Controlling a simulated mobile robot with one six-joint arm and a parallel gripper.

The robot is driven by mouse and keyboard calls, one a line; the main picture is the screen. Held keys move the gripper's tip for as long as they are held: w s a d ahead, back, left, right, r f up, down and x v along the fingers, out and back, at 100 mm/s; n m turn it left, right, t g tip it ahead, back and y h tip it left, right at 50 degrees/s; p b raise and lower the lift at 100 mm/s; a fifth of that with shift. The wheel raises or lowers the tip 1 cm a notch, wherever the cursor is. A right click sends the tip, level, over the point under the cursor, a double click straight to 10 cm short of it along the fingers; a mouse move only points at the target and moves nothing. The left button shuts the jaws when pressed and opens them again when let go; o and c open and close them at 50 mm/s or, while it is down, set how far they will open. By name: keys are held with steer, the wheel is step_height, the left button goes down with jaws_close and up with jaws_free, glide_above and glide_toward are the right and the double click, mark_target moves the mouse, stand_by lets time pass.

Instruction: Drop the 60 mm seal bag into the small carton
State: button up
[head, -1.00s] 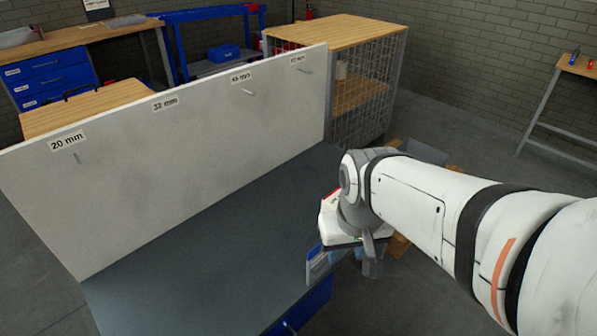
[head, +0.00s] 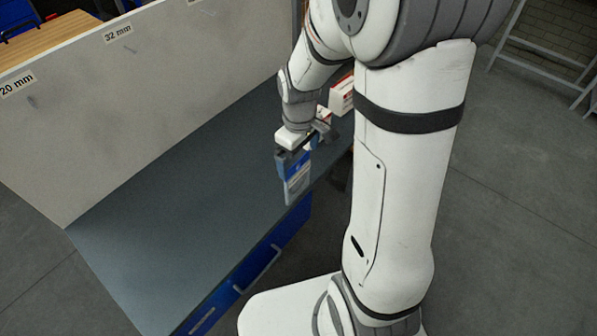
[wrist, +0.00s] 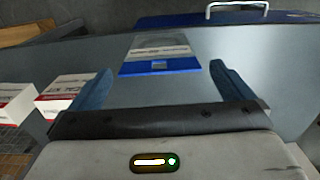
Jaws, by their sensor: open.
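A flat bag (head: 297,186) with a blue band and a pale printed face lies near the front edge of the grey bench. It also shows in the wrist view (wrist: 160,50), blue edge toward me; its size print is not readable. My gripper (head: 297,153) is at the bag's far end in the head view. In the wrist view my gripper (wrist: 161,72) is open, its two blue fingers apart on either side, with the bag ahead between their tips. Whether they touch it I cannot tell. I cannot identify the small carton for certain.
White and red boxes (wrist: 66,92) stand left in the wrist view; one also shows behind my arm (head: 341,94). A pale upright board (head: 130,90) with size labels backs the bench (head: 170,215). The bench's left part is clear. Blue drawers (head: 255,265) are below.

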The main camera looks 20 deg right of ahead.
mark_target(298, 178)
steer(key=f, duration=0.4)
steer(key=f+b, duration=0.1)
steer(key=f, duration=0.2)
steer(key=shift+w+a, duration=0.1)
steer(key=shift+w, duration=0.3)
steer(key=shift+r, duration=0.1)
steer(key=shift+c, duration=0.4)
steer(key=c, duration=1)
steer(key=shift+o, duration=0.2)
